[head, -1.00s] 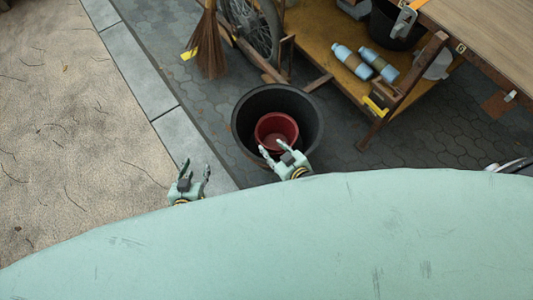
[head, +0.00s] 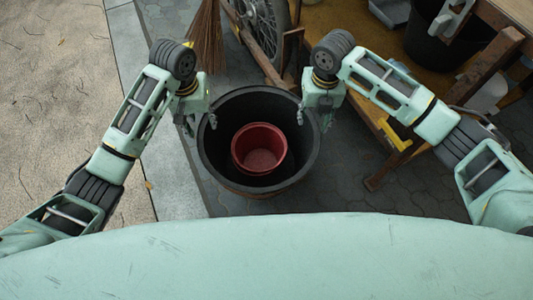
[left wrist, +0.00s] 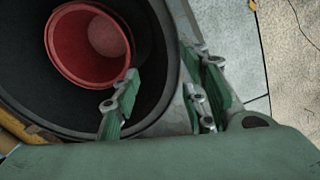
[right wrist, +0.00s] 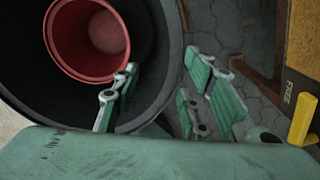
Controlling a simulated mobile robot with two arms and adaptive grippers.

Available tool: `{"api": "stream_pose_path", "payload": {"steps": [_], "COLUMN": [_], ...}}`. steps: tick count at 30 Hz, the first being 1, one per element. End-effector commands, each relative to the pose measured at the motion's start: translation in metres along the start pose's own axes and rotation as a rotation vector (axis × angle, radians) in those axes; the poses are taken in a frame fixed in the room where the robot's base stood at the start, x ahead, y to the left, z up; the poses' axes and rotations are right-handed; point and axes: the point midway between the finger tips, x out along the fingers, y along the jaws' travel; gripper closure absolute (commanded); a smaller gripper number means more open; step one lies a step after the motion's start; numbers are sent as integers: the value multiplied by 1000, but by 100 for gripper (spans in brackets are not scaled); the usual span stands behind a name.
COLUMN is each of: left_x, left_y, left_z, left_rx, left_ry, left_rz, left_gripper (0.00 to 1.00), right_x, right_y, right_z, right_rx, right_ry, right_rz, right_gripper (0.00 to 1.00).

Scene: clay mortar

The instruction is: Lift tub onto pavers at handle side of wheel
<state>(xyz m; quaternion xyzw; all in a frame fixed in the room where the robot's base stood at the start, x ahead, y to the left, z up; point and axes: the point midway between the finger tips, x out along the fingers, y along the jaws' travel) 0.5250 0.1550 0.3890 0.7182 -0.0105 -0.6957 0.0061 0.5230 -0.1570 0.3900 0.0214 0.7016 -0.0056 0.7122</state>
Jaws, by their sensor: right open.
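The large dark tub (head: 262,106) stands on the dark grey pavers (head: 345,190) in the middle of the head view. A red bucket (head: 258,150) sits inside it. My left gripper (head: 198,120) is at the tub's left rim. In the left wrist view (left wrist: 162,95) one finger is inside the tub and the other outside, spread apart with the rim between. My right gripper (head: 312,112) is at the right rim. In the right wrist view (right wrist: 165,92) its open fingers also straddle the rim. The spoked wheel (head: 262,25) is beyond the tub.
A broom (head: 207,38) stands beyond the tub. A wooden cart or bench (head: 485,62) with a yellow-painted part (head: 396,136) stands close on the right. A pale kerb (head: 170,165) and sandy ground (head: 55,80) lie to the left. A dark bucket (head: 432,40) is at upper right.

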Motion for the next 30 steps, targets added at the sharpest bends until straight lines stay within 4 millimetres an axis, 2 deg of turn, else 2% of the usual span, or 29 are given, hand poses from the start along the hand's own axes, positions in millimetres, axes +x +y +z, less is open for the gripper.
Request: {"api": "stream_pose_path", "payload": {"steps": [3, 14, 17, 27, 30], "left_x": [-2, 0, 10, 60, 69], "left_y": [-6, -6, -7, -8, -8], "left_z": [4, 6, 6, 8, 8], "left_rx": [-7, -7, -6, -7, -7], "left_ry": [-31, -35, -36, -36, -35], "left_rz": [-25, -26, -26, -26, -26], "left_gripper": [60, 60, 60, 60, 60], "right_x": [-1, 2, 11, 61, 70], "right_y": [-6, -6, -6, -7, -7], "right_z": [-2, -3, -3, -4, -4], "right_rx": [-38, -40, -39, -37, -38], "right_ry": [16, 18, 19, 19, 17], "right_rz": [-21, -22, -22, -21, -21], "right_gripper": [60, 60, 60, 60, 60]}}
